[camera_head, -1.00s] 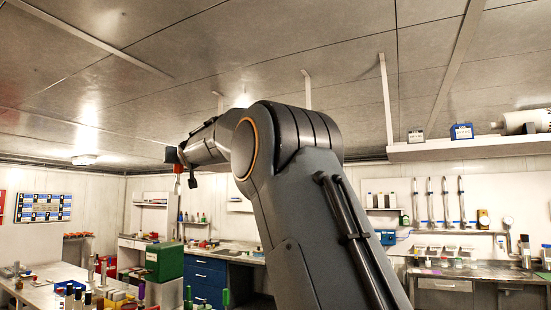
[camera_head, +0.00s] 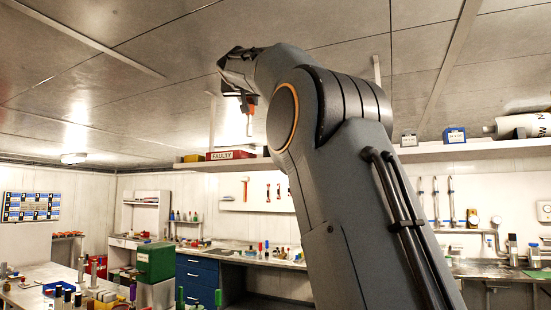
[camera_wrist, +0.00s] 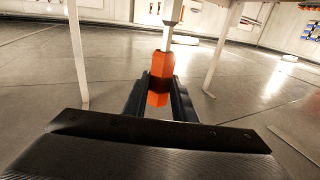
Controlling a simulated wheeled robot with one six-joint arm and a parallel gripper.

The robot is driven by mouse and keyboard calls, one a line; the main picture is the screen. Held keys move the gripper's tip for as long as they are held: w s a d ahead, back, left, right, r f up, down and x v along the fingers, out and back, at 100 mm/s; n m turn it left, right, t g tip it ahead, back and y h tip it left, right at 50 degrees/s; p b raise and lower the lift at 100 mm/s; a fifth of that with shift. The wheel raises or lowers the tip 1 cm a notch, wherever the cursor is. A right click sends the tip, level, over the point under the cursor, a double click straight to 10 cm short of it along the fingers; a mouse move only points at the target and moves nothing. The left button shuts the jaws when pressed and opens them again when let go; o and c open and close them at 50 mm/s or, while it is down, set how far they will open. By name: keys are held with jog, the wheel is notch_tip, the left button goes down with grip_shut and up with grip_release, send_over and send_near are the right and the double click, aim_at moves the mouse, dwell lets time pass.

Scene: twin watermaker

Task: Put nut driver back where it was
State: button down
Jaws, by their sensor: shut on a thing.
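The nut driver has an orange-red handle and a pale shaft. In the head view the nut driver (camera_head: 250,103) hangs below my gripper (camera_head: 244,90), shaft pointing down. In the wrist view my gripper (camera_wrist: 160,97) is shut on the orange handle of the nut driver (camera_wrist: 163,68), one dark finger on each side. Its shaft runs away from the camera and its tip is out of frame. In the head view a white tool board (camera_head: 258,193) with several hanging tools is on the back wall, lower in the picture than the gripper. The gripper's inner faces are hidden.
A shelf with a red box (camera_head: 231,154) runs above the tool board. A bench (camera_head: 235,256) with blue drawers and small items stands below. The wrist view shows table legs (camera_wrist: 77,55) and open floor.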

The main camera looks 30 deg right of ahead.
jog(key=s+d+r+m+g+h, duration=0.2)
jog(key=s+d, duration=0.3)
notch_tip(320, 180, down, 10)
jog(key=shift+w+r, duration=0.15)
jog(key=shift+w, duration=0.1)
jog(key=shift+d+b, duration=0.1)
jog(key=shift+b, duration=0.3)
jog(key=c, duration=1.5)
grip_release()
jog(key=shift+o, duration=0.2)
jog(key=b+v, duration=0.7)
jog(key=v, duration=0.5)
jog(key=shift+f, duration=0.3)
